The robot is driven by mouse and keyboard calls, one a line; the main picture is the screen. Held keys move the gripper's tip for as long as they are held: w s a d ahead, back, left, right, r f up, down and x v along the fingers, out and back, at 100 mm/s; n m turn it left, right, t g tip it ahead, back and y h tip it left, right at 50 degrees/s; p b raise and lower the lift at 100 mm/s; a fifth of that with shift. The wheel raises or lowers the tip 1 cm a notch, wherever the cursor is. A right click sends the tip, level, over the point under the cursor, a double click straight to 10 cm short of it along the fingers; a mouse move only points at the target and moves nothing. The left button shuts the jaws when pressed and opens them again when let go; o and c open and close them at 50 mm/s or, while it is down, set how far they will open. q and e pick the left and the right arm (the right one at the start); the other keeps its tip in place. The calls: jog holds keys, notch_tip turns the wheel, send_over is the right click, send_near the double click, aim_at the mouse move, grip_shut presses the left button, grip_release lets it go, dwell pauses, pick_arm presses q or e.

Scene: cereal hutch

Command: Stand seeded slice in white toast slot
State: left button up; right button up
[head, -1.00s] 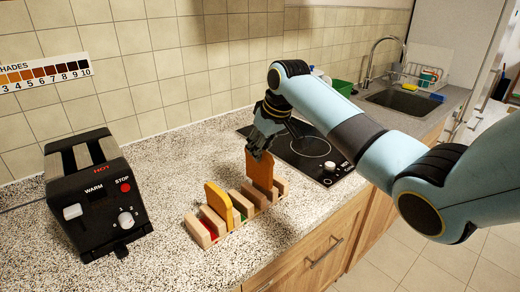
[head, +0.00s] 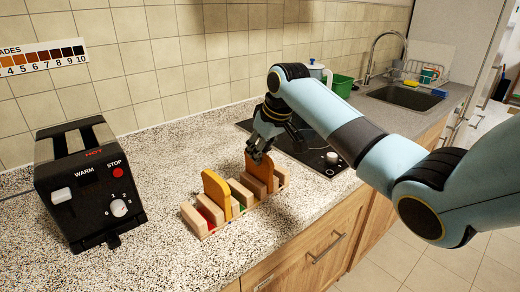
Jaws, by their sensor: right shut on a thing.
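A toast rack (head: 193,219) with pale wooden dividers stands on the speckled counter. An orange-brown slice (head: 217,190) stands upright in its left part. A second, browner slice (head: 259,168) is upright between dividers in its right part; seeds are too small to make out. My right gripper (head: 259,156) is shut on this slice's top edge from above. The slice's lower part is hidden by a divider, so I cannot tell its slot's colour or whether it touches the bottom. Red and green show low in other slots. My left gripper is not in view.
A black toaster (head: 88,190) with a dial stands at the left. A black hob (head: 318,158) lies behind the rack at the right. The counter between toaster and rack is clear. The counter's front edge is close to the rack.

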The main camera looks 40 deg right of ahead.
jog(key=shift+f, duration=0.15)
jog(key=o, duration=0.9)
jog(key=v, duration=1.2)
